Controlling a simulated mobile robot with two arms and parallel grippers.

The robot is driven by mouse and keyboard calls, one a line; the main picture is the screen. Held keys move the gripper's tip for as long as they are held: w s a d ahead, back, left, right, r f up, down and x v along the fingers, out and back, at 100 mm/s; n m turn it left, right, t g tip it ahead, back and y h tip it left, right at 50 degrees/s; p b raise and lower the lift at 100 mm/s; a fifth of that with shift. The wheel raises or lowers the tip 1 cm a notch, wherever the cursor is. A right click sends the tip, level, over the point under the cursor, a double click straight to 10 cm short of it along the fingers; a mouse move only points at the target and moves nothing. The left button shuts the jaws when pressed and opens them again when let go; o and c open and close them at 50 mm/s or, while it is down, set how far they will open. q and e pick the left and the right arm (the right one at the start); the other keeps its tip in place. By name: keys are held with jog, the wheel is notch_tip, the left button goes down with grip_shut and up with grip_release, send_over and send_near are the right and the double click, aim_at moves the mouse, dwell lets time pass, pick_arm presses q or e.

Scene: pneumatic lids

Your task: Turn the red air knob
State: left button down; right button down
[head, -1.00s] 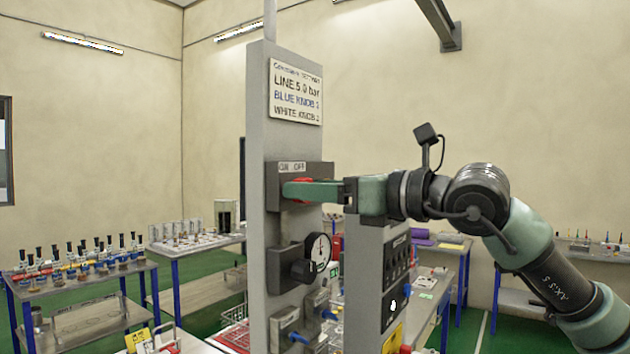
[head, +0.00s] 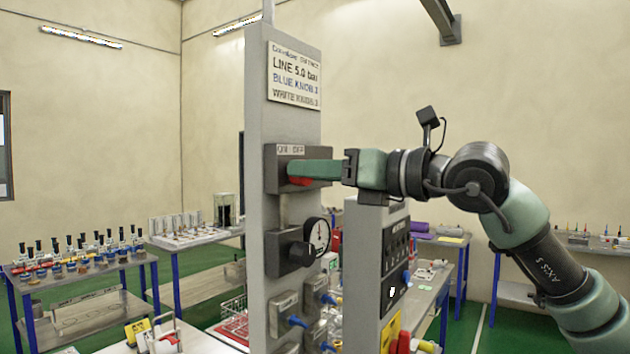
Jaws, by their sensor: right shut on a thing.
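The red air knob (head: 300,181) sits on a dark grey switch box with an ON/OFF label, high on the grey upright panel (head: 284,60). My right gripper (head: 305,168) reaches in from the right with its green fingers at the box and is shut on the red knob. The fingers cover most of the knob; a red part shows below them. My left gripper is not in view.
Below the box are a round gauge (head: 317,236) with a black knob (head: 302,253) and several blue-levered valves (head: 297,321). A sign (head: 294,76) hangs above. A second grey post (head: 365,270) stands close below my right arm. Benches with bottles (head: 90,255) stand left.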

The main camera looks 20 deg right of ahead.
jog(key=shift+w+d+f+m+b, duration=0.1)
jog(key=shift+m+b, duration=2.2)
jog(key=shift+m, duration=1.65)
jog(key=shift+d+f+m+b, duration=0.1)
jog(key=shift+m+b, duration=2.2)
jog(key=shift+m, duration=1.65)
jog(key=c, duration=0.9)
grip_release()
jog(key=shift+w, duration=0.1)
jog(key=b+v, duration=0.2)
jog(key=v, duration=0.6)
jog(key=shift+b, duration=0.4)
